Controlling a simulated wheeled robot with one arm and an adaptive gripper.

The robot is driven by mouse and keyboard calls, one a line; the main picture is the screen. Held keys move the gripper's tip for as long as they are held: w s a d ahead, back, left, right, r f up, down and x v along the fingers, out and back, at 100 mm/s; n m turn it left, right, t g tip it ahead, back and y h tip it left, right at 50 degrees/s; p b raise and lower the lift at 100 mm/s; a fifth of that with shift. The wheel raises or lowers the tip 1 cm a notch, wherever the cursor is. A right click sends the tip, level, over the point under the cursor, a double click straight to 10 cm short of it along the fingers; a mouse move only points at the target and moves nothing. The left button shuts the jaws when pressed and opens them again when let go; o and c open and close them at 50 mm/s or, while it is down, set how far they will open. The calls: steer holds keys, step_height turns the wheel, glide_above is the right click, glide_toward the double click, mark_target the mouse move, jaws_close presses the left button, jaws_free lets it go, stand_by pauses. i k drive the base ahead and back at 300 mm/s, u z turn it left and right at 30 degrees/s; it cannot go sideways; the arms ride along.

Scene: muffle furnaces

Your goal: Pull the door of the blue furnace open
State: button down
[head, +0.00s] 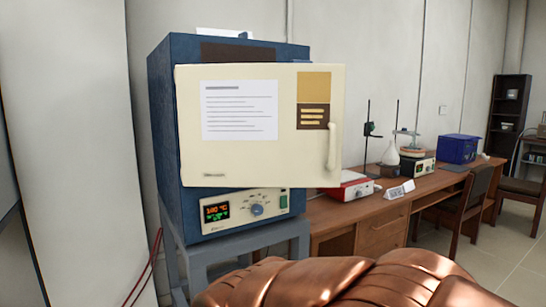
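The blue furnace (165,130) stands on a grey-blue stand at the left of the head view. Its cream door (240,165) faces me and bears a white paper sheet, a yellow and brown label and a pale vertical handle (332,147) near its right edge. The door's right edge sticks out past the right side of the furnace body, so the door looks ajar. The chamber inside is hidden behind it. Below the door is a control panel (245,211) with a lit display and a knob. My gripper is not in view.
A glossy brown rounded form (340,285) fills the bottom edge; I cannot tell what it is. A wooden bench (380,237) with lab equipment and a blue box (458,149) runs to the right. A chair (470,205) stands by it. Red cables hang left of the stand.

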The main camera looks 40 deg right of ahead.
mark_target(278, 125)
steer(key=u, duration=2.1)
steer(key=k, duration=1.6)
steer(key=z, duration=1.75)
